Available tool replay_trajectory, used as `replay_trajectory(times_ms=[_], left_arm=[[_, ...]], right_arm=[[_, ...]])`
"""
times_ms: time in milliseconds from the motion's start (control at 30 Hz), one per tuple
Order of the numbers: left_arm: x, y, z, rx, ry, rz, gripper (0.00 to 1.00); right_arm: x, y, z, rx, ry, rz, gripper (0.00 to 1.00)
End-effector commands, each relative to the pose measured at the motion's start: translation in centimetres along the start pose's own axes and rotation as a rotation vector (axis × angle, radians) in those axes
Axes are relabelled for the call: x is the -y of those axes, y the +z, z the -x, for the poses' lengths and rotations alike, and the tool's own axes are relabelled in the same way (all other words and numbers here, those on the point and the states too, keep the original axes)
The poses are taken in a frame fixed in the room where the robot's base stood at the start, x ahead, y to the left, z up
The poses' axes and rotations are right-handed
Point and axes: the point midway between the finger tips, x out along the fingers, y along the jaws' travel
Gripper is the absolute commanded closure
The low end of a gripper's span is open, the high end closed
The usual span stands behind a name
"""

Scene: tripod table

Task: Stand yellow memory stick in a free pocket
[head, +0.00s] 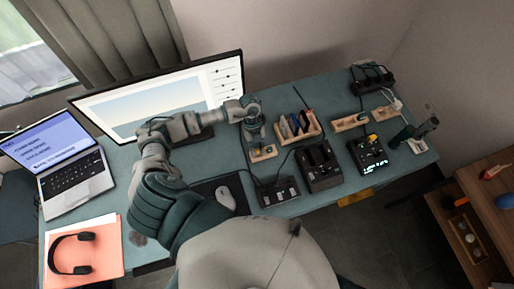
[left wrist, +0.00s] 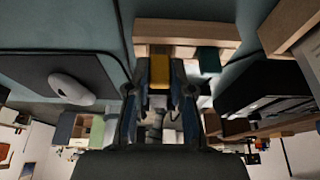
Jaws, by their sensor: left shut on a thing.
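My left gripper (head: 254,138) points down over a small wooden block (head: 262,156) on the desk. In the left wrist view my left gripper (left wrist: 160,112) is shut on the yellow memory stick (left wrist: 159,72), which sits between its fingers. The stick's far end meets or overlaps the wooden block (left wrist: 190,30); how deep it sits in a pocket I cannot tell. A dark green stick (left wrist: 209,60) is at the same block, beside the yellow one and apart from it. My right gripper is not in view.
A wooden organiser (head: 312,134) with upright coloured pieces stands right of my left gripper. Black devices (head: 319,168) and (head: 279,193) stand close in front, with cables. The monitor (head: 165,95) is behind my arm. A mouse (head: 226,198) lies on a dark mat.

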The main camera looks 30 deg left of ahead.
Motion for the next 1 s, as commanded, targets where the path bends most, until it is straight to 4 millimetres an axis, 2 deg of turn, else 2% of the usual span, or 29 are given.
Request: replay_trajectory(times_ms=[467, 500, 567, 600, 867, 1000], left_arm=[[0.0, 0.5, -1.2, 0.000, 0.001, 0.000, 1.00], [0.0, 0.5, -1.1, 0.000, 0.001, 0.000, 0.69], [0.0, 0.5, -1.1, 0.000, 0.001, 0.000, 0.53], [0.0, 0.5, -1.1, 0.000, 0.001, 0.000, 0.49], [0.0, 0.5, -1.0, 0.000, 0.000, 0.000, 0.49], [0.1, 0.5, 0.2, 0.003, -0.003, 0.000, 0.49]], right_arm=[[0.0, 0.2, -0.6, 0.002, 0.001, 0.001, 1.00], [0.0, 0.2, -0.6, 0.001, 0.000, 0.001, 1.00], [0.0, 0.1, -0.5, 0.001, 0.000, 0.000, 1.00], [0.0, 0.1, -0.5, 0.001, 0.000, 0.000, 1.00], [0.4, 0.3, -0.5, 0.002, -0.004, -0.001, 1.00], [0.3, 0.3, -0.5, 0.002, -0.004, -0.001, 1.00]])
